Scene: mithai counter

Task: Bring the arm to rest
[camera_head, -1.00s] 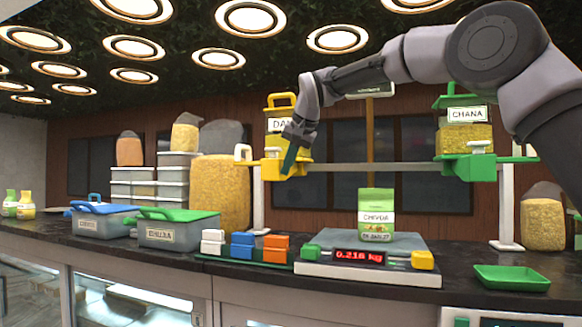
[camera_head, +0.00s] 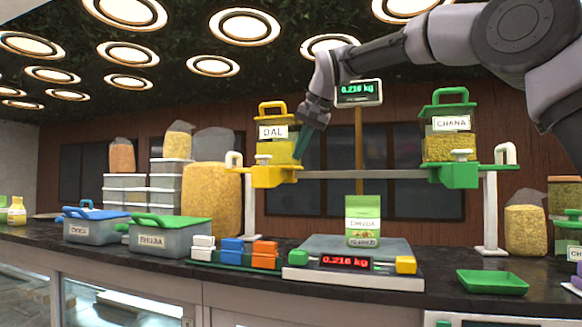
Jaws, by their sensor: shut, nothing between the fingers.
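My gripper (camera_head: 301,146) hangs at the end of my arm, which reaches in from the upper right. Its teal fingers point down beside the right side of the yellow-lidded DAL dispenser (camera_head: 273,132). The fingers are shut with nothing visible between them. I cannot tell whether they touch the dispenser. The green-lidded CHANA dispenser (camera_head: 451,125) stands on the right end of the same raised rail (camera_head: 368,174).
A scale (camera_head: 350,277) reading 0.216 kg bears a green and white pouch (camera_head: 363,226). A green tray (camera_head: 492,282) lies right of it. Coloured blocks (camera_head: 232,250) and lidded boxes (camera_head: 171,236) stand left. A raised display (camera_head: 358,92) stands behind my arm.

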